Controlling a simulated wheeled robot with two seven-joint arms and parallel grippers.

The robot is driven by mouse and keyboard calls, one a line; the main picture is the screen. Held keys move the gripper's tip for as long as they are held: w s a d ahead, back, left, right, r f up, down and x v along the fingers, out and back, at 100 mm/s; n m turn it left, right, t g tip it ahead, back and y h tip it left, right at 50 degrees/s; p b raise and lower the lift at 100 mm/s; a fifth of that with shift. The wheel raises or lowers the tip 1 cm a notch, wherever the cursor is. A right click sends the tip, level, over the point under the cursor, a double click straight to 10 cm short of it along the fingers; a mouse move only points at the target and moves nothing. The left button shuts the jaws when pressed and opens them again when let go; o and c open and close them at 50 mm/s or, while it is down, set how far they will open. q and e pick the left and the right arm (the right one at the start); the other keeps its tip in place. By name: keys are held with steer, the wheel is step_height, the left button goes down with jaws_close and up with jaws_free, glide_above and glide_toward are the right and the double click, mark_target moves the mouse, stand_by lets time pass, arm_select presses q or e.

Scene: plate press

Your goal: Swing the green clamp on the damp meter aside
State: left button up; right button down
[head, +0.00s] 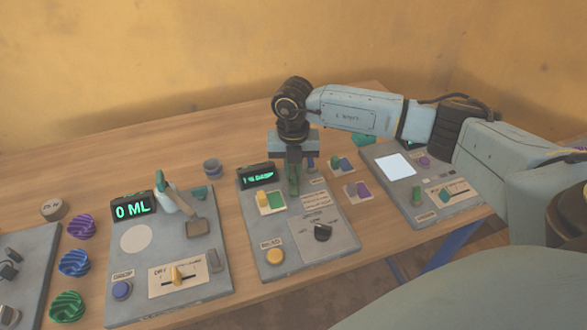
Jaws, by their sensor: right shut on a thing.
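The damp meter (335,240) is the grey panel in the middle of the head view. It has a small green-lit display (258,176) at its upper left, a yellow button and a black knob. My right gripper (293,160) points down over its back edge. It is shut on the green clamp (294,183), an upright green piece that shows below the fingers. The gripper hides the clamp's top. My left gripper is not in view.
Left of the meter stands a panel with a "0 ML" display (133,209) and a tilted white bottle-like part. A panel with a white screen (395,166) is at the right. Coloured ridged pieces (74,263) lie at the left. My right arm spans the upper right.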

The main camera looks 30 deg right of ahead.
steer(key=n+b, duration=0.1)
steer(key=n, duration=0.3)
steer(key=shift+w, duration=0.1)
steer(key=shift+n, duration=1.6)
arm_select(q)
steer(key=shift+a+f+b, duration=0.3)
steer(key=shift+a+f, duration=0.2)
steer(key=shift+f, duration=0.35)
arm_select(e)
steer(key=shift+n, duration=0.3)
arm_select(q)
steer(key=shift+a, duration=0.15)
